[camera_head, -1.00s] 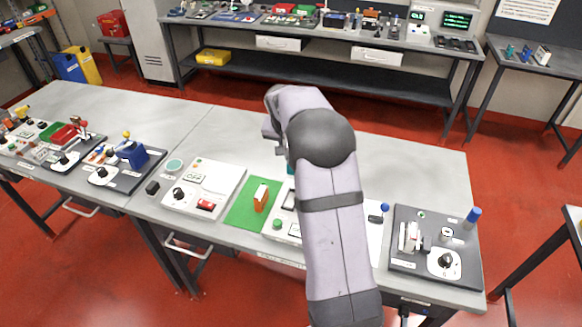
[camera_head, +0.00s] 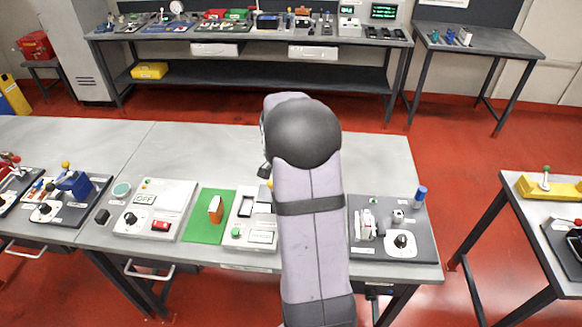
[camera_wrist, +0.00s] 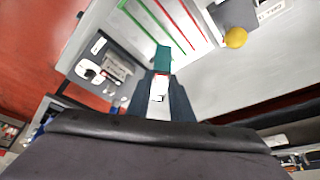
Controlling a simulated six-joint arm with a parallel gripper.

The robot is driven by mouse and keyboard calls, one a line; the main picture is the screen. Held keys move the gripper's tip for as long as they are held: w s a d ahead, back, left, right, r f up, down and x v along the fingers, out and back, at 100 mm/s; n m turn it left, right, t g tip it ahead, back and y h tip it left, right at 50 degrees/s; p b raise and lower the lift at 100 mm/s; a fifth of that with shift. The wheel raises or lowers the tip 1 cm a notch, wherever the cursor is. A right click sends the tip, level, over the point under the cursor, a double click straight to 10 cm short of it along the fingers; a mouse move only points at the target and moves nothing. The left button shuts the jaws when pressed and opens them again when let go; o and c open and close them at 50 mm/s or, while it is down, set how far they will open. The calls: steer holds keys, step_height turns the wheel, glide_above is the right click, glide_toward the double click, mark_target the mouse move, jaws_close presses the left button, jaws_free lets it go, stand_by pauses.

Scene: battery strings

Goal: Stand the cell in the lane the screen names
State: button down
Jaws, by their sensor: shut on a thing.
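In the wrist view my gripper (camera_wrist: 162,92) is shut on a cell with a teal end (camera_wrist: 163,58) and a white body (camera_wrist: 159,98); a thin red band shows between them. The teal end points away from my gripper. A white board (camera_wrist: 197,13) with green and red lines lies beyond the cell; I cannot tell whether they touch. In the head view my arm hides my gripper, the cell and most of that area. The screen's lane name cannot be read; a small white panel with a display (camera_head: 262,237) stands left of my arm.
A dark panel (camera_head: 420,247) with a knob and a blue-topped post (camera_head: 420,196) are on the right. A yellow ball (camera_wrist: 235,37) shows in the wrist view. The table's rear is bare.

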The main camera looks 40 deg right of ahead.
steer(key=s+f+n+t+y+b, duration=0.1)
steer(key=s+f+n+t, duration=0.2)
steer(key=n, duration=0.6)
steer(key=shift+s+a+f+n+t, duration=0.3)
steer(key=shift+s+a+f+n, duration=0.1)
steer(key=shift+s+f, duration=0.4)
steer(key=shift+f+b, duration=0.1)
steer(key=shift+b, duration=0.25)
steer(key=shift+f+b, duration=3.35)
steer(key=shift+f, duration=0.85)
steer(key=shift+f, duration=0.2)
steer(key=c, duration=1.5)
jaws_free()
steer(key=shift+s, duration=0.1)
